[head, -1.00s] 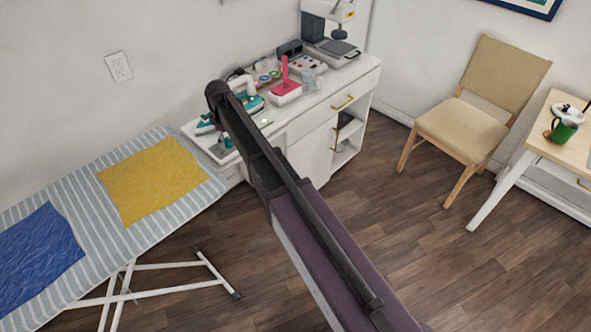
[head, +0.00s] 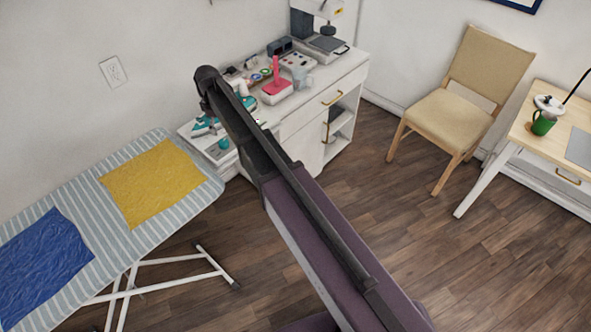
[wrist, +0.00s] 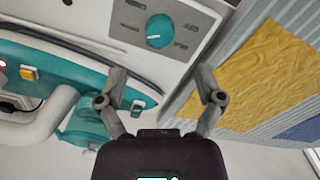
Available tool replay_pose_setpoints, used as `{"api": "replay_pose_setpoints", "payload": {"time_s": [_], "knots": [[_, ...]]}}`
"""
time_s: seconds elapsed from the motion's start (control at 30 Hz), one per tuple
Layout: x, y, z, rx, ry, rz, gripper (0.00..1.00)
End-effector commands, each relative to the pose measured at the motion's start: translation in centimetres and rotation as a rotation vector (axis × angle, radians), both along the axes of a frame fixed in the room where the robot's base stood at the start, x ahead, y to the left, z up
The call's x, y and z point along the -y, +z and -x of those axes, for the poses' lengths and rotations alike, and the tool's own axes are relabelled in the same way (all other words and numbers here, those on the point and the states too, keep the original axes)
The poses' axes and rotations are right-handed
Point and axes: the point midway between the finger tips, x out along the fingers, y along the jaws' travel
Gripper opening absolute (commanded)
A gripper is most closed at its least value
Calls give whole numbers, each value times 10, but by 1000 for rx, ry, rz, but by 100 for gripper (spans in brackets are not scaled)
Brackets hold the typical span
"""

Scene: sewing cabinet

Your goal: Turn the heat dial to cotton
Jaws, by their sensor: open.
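The heat dial (wrist: 159,31) is a round teal knob with a pale pointer mark, at the top of the wrist view. It sits on a grey panel (wrist: 190,20) with small labels that I cannot read. In the head view the teal dial (head: 223,143) shows at the cabinet's left end. My gripper (wrist: 162,76) is open and empty, its two fingers spread below the dial in the wrist picture and apart from it. In the head view my arm reaches over the cabinet and the gripper is hidden. A teal and white iron (wrist: 80,75) lies left of the panel.
The white cabinet (head: 300,135) also holds a red-pink item (head: 276,85) and a sewing machine (head: 320,25). The striped ironing board (head: 150,220), with yellow cloth (head: 152,183) and blue cloth (head: 45,255), adjoins its left end. Open floor lies before the chair (head: 465,100).

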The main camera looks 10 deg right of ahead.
Motion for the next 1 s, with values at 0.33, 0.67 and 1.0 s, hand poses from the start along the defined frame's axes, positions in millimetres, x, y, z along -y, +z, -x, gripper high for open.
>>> {"api": "replay_pose_setpoints", "payload": {"time_s": [0.33, 0.67, 1.0], "knots": [[0, 33, 0, 0, 0, 0, 86], [0, 57, 0, 0, 0, 0, 86], [18, 52, 13, 0, -54, 0, 86]]}}
